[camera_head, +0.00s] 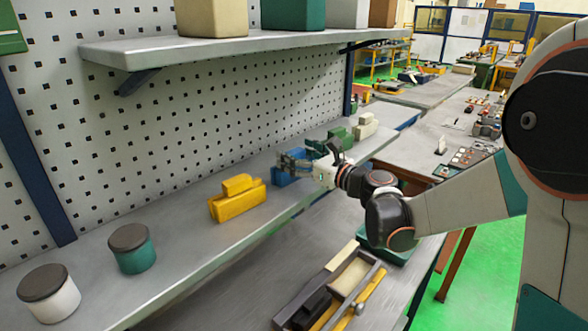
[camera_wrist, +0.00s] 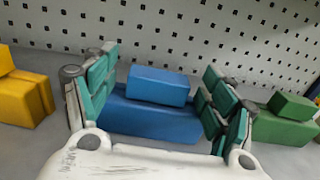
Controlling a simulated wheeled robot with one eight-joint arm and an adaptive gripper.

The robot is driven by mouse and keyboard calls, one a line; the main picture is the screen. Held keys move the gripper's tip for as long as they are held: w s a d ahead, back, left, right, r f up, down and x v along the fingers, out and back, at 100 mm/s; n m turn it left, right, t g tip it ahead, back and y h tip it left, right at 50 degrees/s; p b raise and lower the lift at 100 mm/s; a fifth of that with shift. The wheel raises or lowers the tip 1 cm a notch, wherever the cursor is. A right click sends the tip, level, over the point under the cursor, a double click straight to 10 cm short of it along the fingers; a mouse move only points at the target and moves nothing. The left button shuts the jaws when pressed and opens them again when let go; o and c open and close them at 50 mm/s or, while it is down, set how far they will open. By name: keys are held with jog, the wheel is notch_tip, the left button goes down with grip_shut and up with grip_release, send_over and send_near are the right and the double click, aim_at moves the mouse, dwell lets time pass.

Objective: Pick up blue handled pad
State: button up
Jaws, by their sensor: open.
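The blue handled pad (camera_wrist: 150,118) is a blue block with a smaller blue block on top as its handle (camera_wrist: 158,85). It stands on the grey shelf against the pegboard, and in the head view the pad (camera_head: 284,179) is partly hidden by my gripper (camera_head: 293,163). In the wrist view my gripper (camera_wrist: 160,98) is open, with one teal-padded finger at the left end of the pad and the other at the right end. The handle lies between the fingers. I cannot tell whether the fingers touch the pad. The lower front of the pad is hidden by my gripper's body.
A yellow pad (camera_head: 237,199) stands left of the blue one, and a green pad (camera_wrist: 290,120) stands close on its right. A cream pad (camera_head: 365,125) is farther along. Two lidded jars (camera_head: 136,255) stand at the near left. An upper shelf (camera_head: 240,45) overhangs.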

jog(key=shift+w+a, duration=0.45)
jog(key=shift+w, duration=0.15)
jog(key=c, duration=1.5)
